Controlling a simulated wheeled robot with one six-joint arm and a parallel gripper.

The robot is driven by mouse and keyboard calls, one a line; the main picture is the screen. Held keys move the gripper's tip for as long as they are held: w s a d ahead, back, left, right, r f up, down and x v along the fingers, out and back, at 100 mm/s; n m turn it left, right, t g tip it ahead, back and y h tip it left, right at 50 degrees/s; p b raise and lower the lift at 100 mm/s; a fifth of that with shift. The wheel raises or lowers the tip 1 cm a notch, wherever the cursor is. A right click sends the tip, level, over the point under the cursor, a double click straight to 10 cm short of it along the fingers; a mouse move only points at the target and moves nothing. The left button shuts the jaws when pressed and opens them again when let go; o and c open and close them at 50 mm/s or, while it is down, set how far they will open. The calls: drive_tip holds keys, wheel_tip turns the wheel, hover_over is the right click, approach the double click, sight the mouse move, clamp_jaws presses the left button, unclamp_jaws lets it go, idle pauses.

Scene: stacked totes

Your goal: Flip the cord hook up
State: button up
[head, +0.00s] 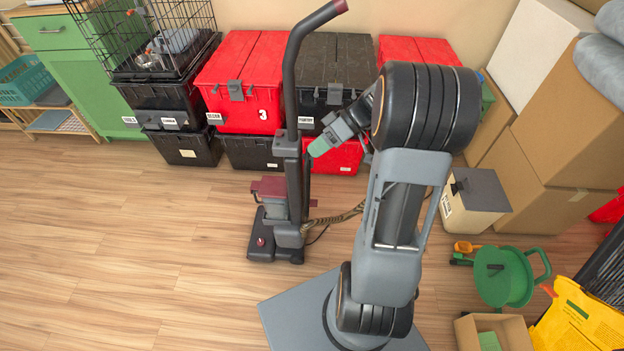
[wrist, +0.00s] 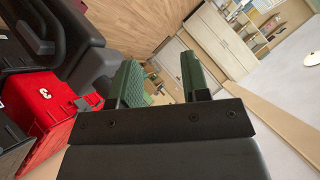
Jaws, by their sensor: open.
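The upright vacuum (head: 292,190) stands on the floor, with a grey and maroon body, a dark column and a curved handle. In the wrist view, dark vacuum parts (wrist: 88,62) fill the upper left, including a curved dark piece (wrist: 35,38) that could be the cord hook; I cannot tell for sure. In the head view, the hook is not clearly visible. My gripper (head: 318,148) is just right of the column, near mid-height. In the wrist view, its green fingers (wrist: 162,80) are apart with nothing between them. The dark parts lie left of the fingers.
Stacked red totes (head: 240,75) and black totes (head: 322,65) stand behind the vacuum. A tan cord (head: 335,217) trails right from it. The floor at left is clear.

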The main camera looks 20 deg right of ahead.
drive_tip(key=w+d+f+n+t+y+b, duration=0.25)
drive_tip(key=d+f+b, duration=0.25)
drive_tip(key=d+f, duration=0.3)
drive_tip(key=n+t+y+b, duration=0.2)
drive_tip(key=t+y+b, duration=0.1)
drive_tip(key=t+b, duration=0.15)
approach(312, 159)
drive_tip(key=shift+t+h, duration=0.25)
drive_tip(key=shift+t, duration=0.05)
drive_tip(key=b+x, duration=0.2)
drive_tip(key=x, duration=0.8)
drive_tip(key=shift+w+d+f, duration=0.1)
drive_tip(key=shift+w+f, duration=0.05)
drive_tip(key=shift+f, duration=0.05)
drive_tip(key=shift+c, duration=0.3)
clamp_jaws()
